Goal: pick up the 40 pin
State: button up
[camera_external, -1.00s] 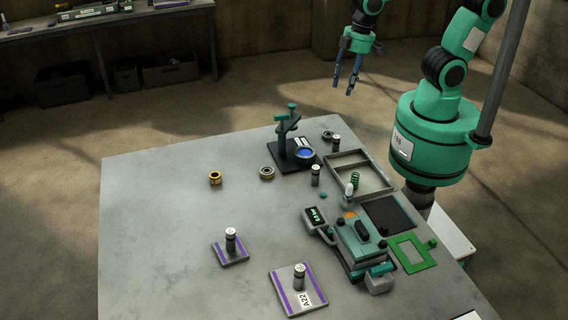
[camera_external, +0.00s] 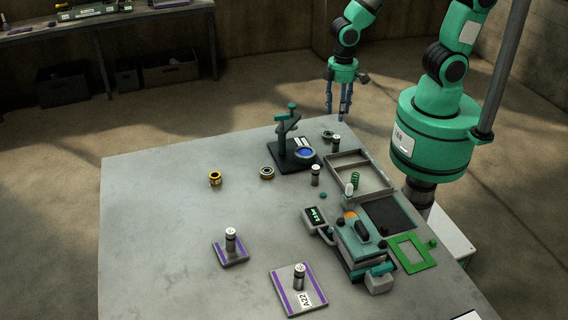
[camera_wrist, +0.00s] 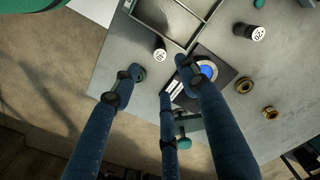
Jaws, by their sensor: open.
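My gripper (camera_external: 338,113) is open and empty, its fingers pointing down above the table's far edge. In the wrist view its fingers (camera_wrist: 160,78) are spread. A dark pin with a white top (camera_external: 336,143) stands upright near the far corner, just below my gripper. It shows in the wrist view (camera_wrist: 160,50) ahead of the fingertips. A second such pin (camera_external: 315,175) stands beside the tray, also in the wrist view (camera_wrist: 250,32). Two more pins stand on purple-striped plates, one on the small plate (camera_external: 231,239), one on the large plate (camera_external: 299,277). I cannot surely read which is 40.
A divided tray (camera_external: 345,160) and a black stand with a blue disc (camera_external: 305,153) flank the far pin. A dark ring (camera_external: 328,135) lies close to it. Brass rings (camera_external: 215,178) lie farther left. A green-topped device (camera_external: 362,245) is at the right.

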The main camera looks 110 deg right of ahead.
aim_at(341, 134)
notch_tip(341, 134, down, 8)
jog(key=shift+f+b, duration=0.15)
jog(key=shift+b, duration=0.4)
jog(key=shift+f+b, duration=0.45)
jog(key=shift+f, duration=2.15)
grip_shut()
